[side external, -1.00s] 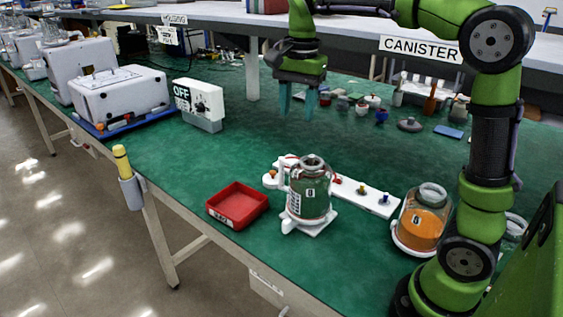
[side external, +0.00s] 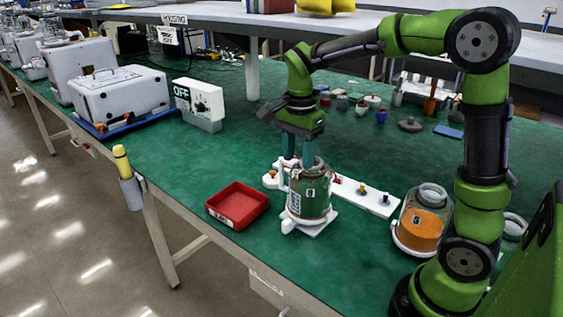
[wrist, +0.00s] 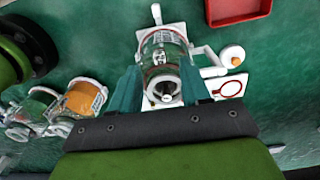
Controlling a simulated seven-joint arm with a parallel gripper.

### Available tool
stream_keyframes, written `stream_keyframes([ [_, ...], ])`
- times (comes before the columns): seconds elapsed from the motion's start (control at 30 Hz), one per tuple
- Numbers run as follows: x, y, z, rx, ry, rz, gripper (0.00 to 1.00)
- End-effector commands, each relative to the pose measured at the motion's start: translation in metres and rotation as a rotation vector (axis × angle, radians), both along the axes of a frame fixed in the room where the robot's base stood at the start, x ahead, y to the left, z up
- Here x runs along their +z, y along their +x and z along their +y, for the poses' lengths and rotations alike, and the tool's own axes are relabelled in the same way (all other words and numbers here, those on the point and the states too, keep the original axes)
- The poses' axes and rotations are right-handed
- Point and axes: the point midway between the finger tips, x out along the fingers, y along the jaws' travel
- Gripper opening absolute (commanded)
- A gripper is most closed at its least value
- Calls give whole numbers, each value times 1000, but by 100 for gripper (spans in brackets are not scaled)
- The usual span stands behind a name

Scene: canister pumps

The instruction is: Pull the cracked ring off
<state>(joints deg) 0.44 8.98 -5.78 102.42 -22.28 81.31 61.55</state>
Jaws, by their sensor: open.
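A clear canister (side external: 309,197) with a white handle and green and red inside stands upright on a white base in the side view. It also shows in the wrist view (wrist: 163,50), with a dark round knob towards me. A thin reddish band (wrist: 158,73) shows around the canister; I cannot make out a crack. My gripper (side external: 298,150) is low at the canister's top, pointing down. In the wrist view its teal fingers (wrist: 162,88) are open, one on each side of the canister's near end. Contact cannot be told.
A red tray (side external: 238,207) lies left of the canister. A white strip with coloured knobs (side external: 362,194) runs behind it. A jar of orange contents (side external: 424,222) stands to the right. Green mat between is clear.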

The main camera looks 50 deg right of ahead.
Motion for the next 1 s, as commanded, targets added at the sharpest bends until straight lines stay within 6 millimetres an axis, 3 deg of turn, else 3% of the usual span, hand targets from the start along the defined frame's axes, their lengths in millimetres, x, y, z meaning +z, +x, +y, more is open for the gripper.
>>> stream_keyframes([
  [0.23, -31, 0, 0, 1, 0, 2, 47],
  [0.63, -38, 0, 0, 0, 0, -1, 47],
  [0.93, -38, 0, 0, 1, 0, -1, 2],
  [1.0, -38, 0, 0, 1, 0, -1, 0],
])
